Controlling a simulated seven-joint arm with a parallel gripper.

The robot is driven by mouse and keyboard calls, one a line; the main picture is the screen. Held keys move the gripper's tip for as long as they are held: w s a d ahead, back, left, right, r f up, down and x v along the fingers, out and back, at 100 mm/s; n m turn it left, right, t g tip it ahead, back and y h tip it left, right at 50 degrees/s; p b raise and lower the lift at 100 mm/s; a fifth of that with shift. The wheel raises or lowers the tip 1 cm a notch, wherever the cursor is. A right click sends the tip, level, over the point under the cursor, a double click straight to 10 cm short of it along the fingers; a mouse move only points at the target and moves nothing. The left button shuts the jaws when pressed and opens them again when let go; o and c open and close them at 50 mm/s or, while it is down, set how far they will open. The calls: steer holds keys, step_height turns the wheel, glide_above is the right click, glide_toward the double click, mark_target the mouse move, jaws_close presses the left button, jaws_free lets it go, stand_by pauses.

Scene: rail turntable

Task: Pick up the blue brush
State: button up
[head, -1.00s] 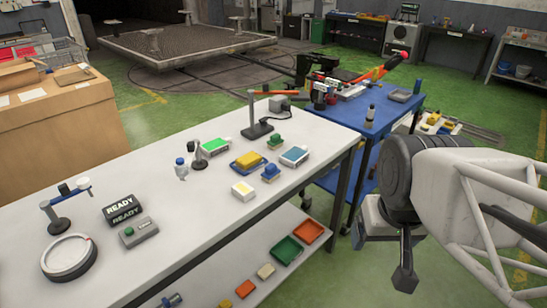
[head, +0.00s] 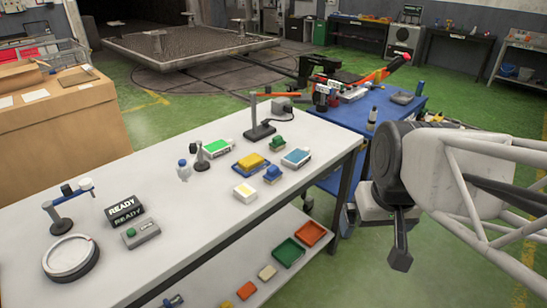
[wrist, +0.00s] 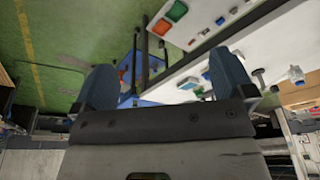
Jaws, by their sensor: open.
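The blue brush (head: 272,175) appears to be the small blue piece with a knob-like top, standing on the white workbench (head: 190,245) near its right front edge. A similar green piece (head: 277,144) stands behind it. My gripper (head: 400,255) is right of the bench, well apart from the brush, over the green floor. In the wrist view my gripper (wrist: 165,88) shows two blue-grey fingers spread wide with nothing between them. The bench looks upside down there, and I cannot make out the brush for certain.
Near the brush are a yellow block on a blue base (head: 251,162), a white-and-yellow box (head: 244,192) and a blue-topped box (head: 296,158). A small stand (head: 260,131) is behind. A blue table (head: 395,112) adjoins on the right. The bench's lower shelf holds coloured trays (head: 288,252).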

steer(key=w+a+n+y, duration=0.1)
steer(key=w+a+n, duration=0.2)
steer(key=w, duration=0.8)
steer(key=n+y, duration=0.2)
steer(key=n, duration=0.4)
glide_above(273, 168)
steer(key=s+d, duration=0.2)
steer(key=f, duration=1.5)
steer(key=shift+w+a+f, duration=0.2)
steer(key=shift+a+f, duration=0.05)
steer(key=shift+f, duration=0.1)
steer(key=shift+w+f, duration=0.15)
steer(key=shift+a+f, duration=0.1)
steer(key=shift+x, duration=1.2)
steer(key=shift+w, duration=0.1)
